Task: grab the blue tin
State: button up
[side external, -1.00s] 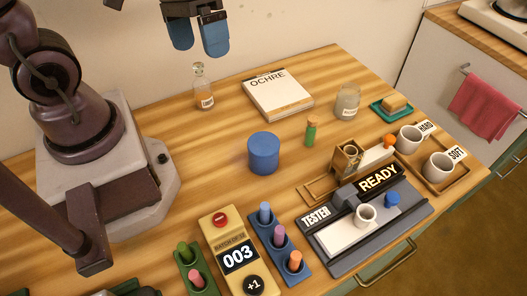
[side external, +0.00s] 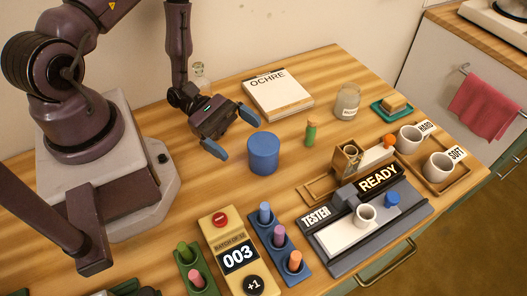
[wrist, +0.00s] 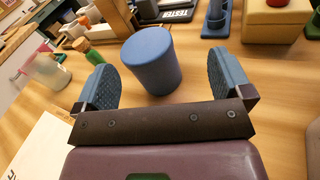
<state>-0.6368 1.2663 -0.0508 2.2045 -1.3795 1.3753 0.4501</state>
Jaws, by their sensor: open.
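The blue tin (side external: 263,154) is a plain round blue cylinder standing upright on the wooden table. My gripper (side external: 234,134) is low over the table, just left of the tin in the side view, with its blue-padded fingers spread open and nothing held. In the wrist view the tin (wrist: 151,60) stands beyond and between the two open fingertips (wrist: 160,80), with gaps to both fingers. It appears apart from the gripper.
A green corked vial (side external: 311,133) stands right of the tin. The OCHRE book (side external: 278,95) lies behind. A blue rack (side external: 279,248) with several pegs and the yellow counter (side external: 238,252) are in front. A glass bottle (side external: 198,76) is partly hidden behind my arm.

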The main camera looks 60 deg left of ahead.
aim_at(277, 155)
jog(key=n+t, duration=0.1)
jog(key=w+f+n+t, duration=0.1)
jog(key=f+n, duration=0.1)
jog(key=shift+w+d+t+y, duration=0.15)
jog(key=shift+d+t+y, duration=0.15)
jog(key=shift+t, duration=0.1)
jog(key=shift+n, duration=0.3)
jog(key=shift+x, duration=2.55)
jog(key=c, duration=1)
